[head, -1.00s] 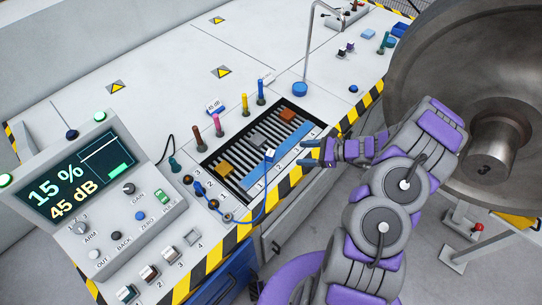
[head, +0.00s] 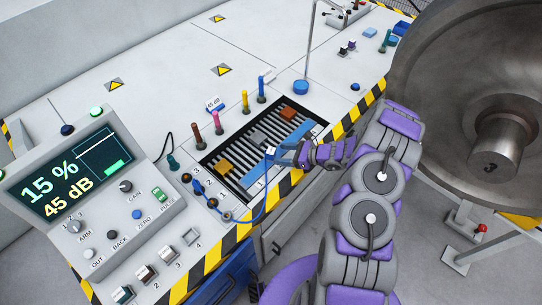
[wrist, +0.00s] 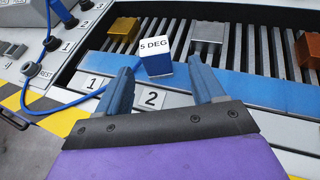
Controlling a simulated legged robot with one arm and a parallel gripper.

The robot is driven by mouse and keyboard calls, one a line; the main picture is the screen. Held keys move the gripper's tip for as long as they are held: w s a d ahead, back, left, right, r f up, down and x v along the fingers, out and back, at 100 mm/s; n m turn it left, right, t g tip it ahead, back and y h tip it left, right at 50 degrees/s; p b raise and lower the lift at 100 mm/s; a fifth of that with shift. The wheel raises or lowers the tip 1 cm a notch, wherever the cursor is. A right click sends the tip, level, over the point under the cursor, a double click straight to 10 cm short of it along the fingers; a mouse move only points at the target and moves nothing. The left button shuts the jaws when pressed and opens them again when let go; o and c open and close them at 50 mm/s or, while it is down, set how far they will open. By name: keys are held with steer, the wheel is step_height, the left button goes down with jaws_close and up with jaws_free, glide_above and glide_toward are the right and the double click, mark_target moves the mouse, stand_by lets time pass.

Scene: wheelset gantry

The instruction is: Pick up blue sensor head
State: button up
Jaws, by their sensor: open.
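The blue sensor head (wrist: 156,62) is a small block with a white top marked "5 DEG". It stands on the blue strip (wrist: 255,88) at the near edge of the slatted tray. In the head view the sensor head (head: 270,152) is small, just left of my fingertips. My gripper (wrist: 163,72) is open and empty, with blue fingers. In the wrist view the sensor head shows between and slightly beyond the fingertips, with no contact visible. In the head view my gripper (head: 283,153) comes from the right. A blue cable (wrist: 60,118) passes behind the left finger.
Gold (wrist: 124,28), grey (wrist: 207,30) and copper (wrist: 308,48) blocks sit on the slats. Numbered plates line the front edge. Coloured upright probes (head: 245,102) stand behind the tray. A control console (head: 95,190) is at left, and a large metal wheel (head: 475,110) at right.

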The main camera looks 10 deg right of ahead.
mark_target(275, 154)
steer(key=x, duration=0.1)
steer(key=b+x, duration=0.1)
steer(key=x, duration=0.1)
steer(key=b+x, duration=0.1)
steer(key=x, duration=0.1)
steer(key=shift+s+a+f, duration=0.1)
steer(key=shift+a+f, duration=0.05)
steer(key=shift+f, duration=0.2)
steer(key=shift+a, duration=0.2)
steer(key=shift+c, duration=0.2)
steer(key=c, duration=1.2)
